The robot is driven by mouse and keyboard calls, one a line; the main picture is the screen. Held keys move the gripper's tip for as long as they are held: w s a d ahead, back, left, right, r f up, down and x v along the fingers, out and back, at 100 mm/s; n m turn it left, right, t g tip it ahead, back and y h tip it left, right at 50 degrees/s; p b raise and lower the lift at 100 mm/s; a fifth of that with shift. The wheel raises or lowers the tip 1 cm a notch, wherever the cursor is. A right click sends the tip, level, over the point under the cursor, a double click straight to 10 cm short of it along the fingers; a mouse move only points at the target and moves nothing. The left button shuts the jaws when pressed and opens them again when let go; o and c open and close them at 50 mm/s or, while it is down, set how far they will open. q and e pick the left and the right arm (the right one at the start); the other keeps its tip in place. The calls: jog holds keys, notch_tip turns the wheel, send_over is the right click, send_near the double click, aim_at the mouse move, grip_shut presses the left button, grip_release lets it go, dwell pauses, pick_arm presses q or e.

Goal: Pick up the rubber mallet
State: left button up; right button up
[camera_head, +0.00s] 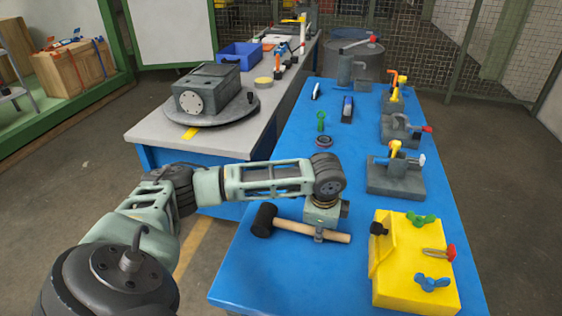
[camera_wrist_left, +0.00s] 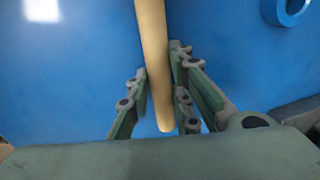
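The rubber mallet (camera_head: 289,225) lies on the blue table, its black head at the left and its pale wooden handle pointing right. My left gripper (camera_head: 319,234) is above the handle, right of its middle, pointing down. In the left wrist view the handle (camera_wrist_left: 155,60) runs between the fingers of my left gripper (camera_wrist_left: 159,82). The fingers stand on both sides with narrow gaps showing, so the gripper looks open around the handle. The mallet's head is outside the wrist view. My right gripper is not in view.
A yellow fixture block (camera_head: 412,275) with clamps stands right of the mallet. Grey vises (camera_head: 396,180) line the table's right side. A dark ring (camera_head: 323,142) and a green tool (camera_head: 320,121) lie farther back. The blue tabletop (camera_head: 250,275) is clear in front of the mallet.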

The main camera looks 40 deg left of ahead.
pick_arm(q)
grip_shut()
notch_tip(320, 180, up, 10)
jog(key=shift+b, duration=0.4)
dwell(1.1)
